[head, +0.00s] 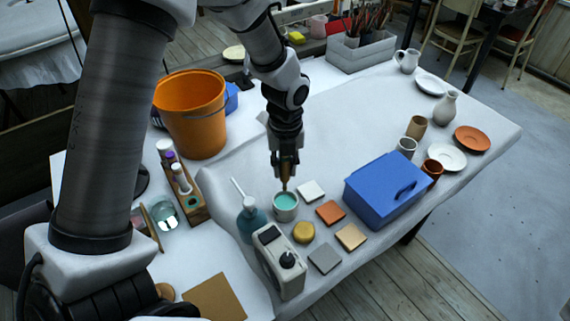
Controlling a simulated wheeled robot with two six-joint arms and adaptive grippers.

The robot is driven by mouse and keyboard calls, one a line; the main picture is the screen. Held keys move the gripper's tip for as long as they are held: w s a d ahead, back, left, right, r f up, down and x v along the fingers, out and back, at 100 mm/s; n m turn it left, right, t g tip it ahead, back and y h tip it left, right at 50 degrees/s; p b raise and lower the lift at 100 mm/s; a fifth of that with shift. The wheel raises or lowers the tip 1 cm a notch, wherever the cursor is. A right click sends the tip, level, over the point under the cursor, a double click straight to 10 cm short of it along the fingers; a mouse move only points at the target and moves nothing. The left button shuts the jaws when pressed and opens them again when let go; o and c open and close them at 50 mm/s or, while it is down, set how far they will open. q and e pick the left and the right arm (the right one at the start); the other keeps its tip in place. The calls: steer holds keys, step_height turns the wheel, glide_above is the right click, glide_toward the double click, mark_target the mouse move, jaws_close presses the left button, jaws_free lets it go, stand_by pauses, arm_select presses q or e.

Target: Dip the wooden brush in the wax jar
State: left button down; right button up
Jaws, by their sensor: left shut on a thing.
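My left gripper (288,160) is above the middle of the white-covered table, pointing down. It is shut on the wooden brush (286,178), which hangs upright with its tip down. Below the tip is the wax jar (286,214), a small pale cup with turquoise content. The brush tip appears at the jar's far rim; I cannot tell whether it touches or is inside. My right gripper is not in view.
A teal bottle (251,224) and a white device with a black knob (279,262) stand close to the jar. Several square tiles (331,212) lie to its right, near a blue box (385,190). An orange bucket (191,115) stands behind left. Pottery stands at the far right.

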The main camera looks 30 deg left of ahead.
mark_target(285, 185)
arm_select(q)
step_height(285, 185, down, 2)
steer(key=shift+s+d+f+b, duration=0.15)
steer(key=shift+f+b, duration=0.05)
steer(key=shift+b, duration=0.85)
steer(key=shift+f+b, duration=0.65)
steer(key=shift+f, duration=1.55)
step_height(285, 185, up, 8)
steer(key=p, duration=0.9)
steer(key=shift+f, duration=0.15)
